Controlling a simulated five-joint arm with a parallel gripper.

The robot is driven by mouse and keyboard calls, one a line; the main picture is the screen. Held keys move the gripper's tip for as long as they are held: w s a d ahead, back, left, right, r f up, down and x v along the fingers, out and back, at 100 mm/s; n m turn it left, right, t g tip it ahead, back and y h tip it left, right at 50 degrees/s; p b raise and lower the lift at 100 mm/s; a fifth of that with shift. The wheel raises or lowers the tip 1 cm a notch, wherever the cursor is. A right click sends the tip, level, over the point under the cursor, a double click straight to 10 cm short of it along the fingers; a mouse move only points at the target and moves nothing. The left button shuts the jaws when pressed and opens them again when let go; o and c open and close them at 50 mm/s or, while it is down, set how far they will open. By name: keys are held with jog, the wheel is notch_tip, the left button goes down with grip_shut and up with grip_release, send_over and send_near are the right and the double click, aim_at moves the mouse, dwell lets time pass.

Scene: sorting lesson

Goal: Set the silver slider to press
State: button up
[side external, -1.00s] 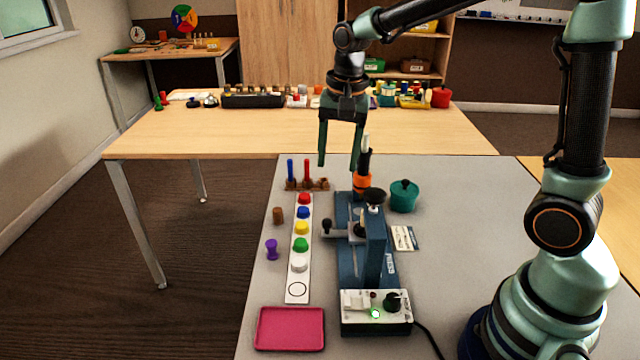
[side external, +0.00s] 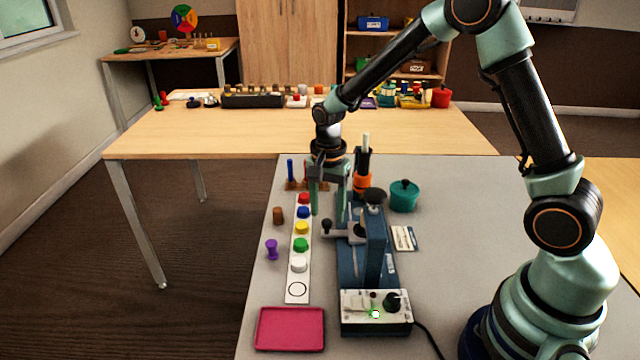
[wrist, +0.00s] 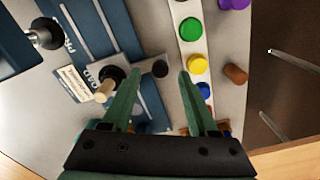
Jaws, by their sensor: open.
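The silver slider (side external: 346,233) sits on the blue press fixture (side external: 347,265). Its black knob (side external: 327,226) sticks out to the left. My gripper (side external: 327,217) is open, pointing down just at the far side of the knob. In the wrist view, a black knob (wrist: 160,69) lies between the fingertips of my gripper (wrist: 161,70), with a gap on each side. Whether the fingers are at knob height I cannot tell. A LOAD label (wrist: 97,73) shows on the fixture in the wrist view, with a partly hidden label beginning PR (wrist: 68,42) above it.
A strip of coloured buttons (side external: 297,280) lies left of the fixture. A control box (side external: 376,324) and a pink tray (side external: 290,329) are in front.

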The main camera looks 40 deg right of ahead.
jog(key=shift+f, duration=1.2)
grip_shut()
dwell(0.6)
